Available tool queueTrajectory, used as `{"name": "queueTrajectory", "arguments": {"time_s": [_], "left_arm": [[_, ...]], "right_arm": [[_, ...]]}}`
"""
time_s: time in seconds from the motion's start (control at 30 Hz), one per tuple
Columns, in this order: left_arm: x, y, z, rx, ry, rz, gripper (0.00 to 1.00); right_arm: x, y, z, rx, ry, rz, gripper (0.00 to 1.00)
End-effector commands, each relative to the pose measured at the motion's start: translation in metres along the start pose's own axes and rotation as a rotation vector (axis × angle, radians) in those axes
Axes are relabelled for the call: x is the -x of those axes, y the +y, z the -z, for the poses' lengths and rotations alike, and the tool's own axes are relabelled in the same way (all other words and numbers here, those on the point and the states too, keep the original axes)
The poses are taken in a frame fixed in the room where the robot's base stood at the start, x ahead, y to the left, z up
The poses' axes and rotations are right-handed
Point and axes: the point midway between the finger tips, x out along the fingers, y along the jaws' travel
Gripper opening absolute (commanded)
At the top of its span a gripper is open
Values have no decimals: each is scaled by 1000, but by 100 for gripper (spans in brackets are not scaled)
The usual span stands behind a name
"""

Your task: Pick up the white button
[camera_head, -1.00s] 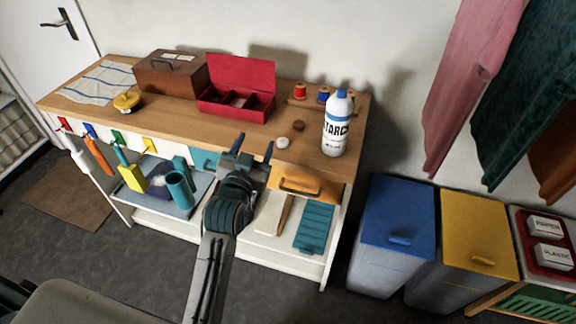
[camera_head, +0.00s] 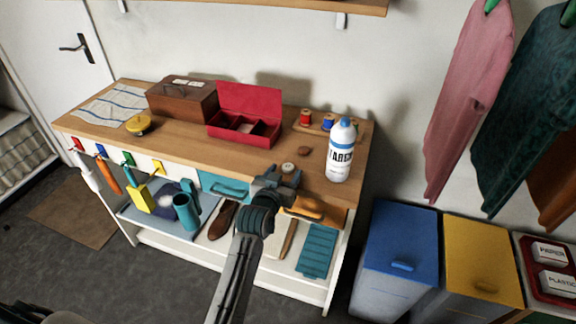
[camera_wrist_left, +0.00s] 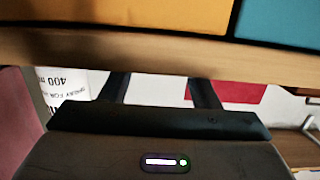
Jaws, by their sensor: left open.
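The white button (camera_head: 289,167) is a small pale disc on the wooden worktop (camera_head: 180,139), near its front edge, in front of a brown button (camera_head: 304,151). My left gripper (camera_head: 283,174) is open at the front edge, and in the head view its fingertips show on either side of the white button. I cannot tell whether they touch it. In the left wrist view, the two dark fingers (camera_wrist_left: 160,88) stand apart with nothing visible between them but the pale background. The button cannot be made out there. My right gripper is not in view.
A starch bottle (camera_head: 341,151) stands right of the buttons, and thread spools (camera_head: 327,122) stand behind. An open red box (camera_head: 246,115) is to the left. Below the edge are a teal drawer (camera_head: 224,188) and an orange one (camera_head: 318,209).

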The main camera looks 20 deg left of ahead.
Motion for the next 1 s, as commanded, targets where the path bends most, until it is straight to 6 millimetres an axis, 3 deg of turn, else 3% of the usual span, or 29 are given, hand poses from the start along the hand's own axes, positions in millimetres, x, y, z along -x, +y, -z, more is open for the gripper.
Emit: {"name": "queueTrajectory", "arguments": {"time_s": [0.1, 0.37, 0.6, 1.0], "left_arm": [[-10, 0, 0, 0, 1, 0, 56], [-11, 0, 0, 0, 1, 1, 54], [-11, 0, 0, 0, 1, 1, 9], [-11, 0, 1, 0, 1, 1, 8]], "right_arm": [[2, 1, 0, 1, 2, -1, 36], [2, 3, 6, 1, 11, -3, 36], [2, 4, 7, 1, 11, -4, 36], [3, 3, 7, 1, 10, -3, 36]]}}
